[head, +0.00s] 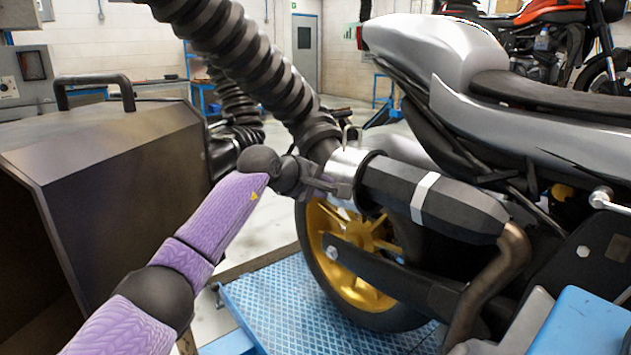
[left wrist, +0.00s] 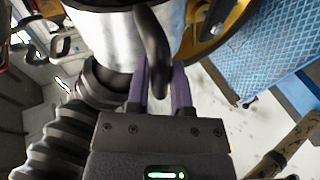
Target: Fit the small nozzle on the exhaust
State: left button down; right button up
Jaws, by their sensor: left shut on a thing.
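The nozzle, a silver cylinder (head: 348,164) on a thick black ribbed hose (head: 245,55), is at the rear end of the motorcycle's dark exhaust silencer (head: 395,186). It meets the silencer's black end ring and lines up with it closely; I cannot tell how far it sits over the end. My left gripper (head: 338,187) is beside the nozzle. In the left wrist view the purple fingers (left wrist: 160,88) are shut on the nozzle's dark curved handle (left wrist: 151,45), next to the silver body (left wrist: 108,50). My right gripper is not in view.
A dark box-shaped unit (head: 110,165) with a handle stands at the left. A second ribbed hose (head: 236,105) hangs behind. The gold rear wheel (head: 350,250) is below the silencer, on a blue textured platform (head: 275,305). An orange motorcycle (head: 545,18) is at the back right.

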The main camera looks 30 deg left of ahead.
pick_arm(q)
jog(key=shift+s+d+r, duration=0.1)
jog(key=shift+s+d, duration=0.05)
jog(key=shift+d, duration=0.6)
jog(key=shift+s+d, duration=0.1)
jog(key=shift+d, duration=0.6)
jog(key=shift+s+d+f, duration=0.25)
jog(key=shift+d+f, duration=0.1)
jog(key=shift+d, duration=0.3)
jog(key=shift+s+d+f, duration=0.25)
jog(key=shift+d+f, duration=0.05)
jog(key=shift+d, duration=0.35)
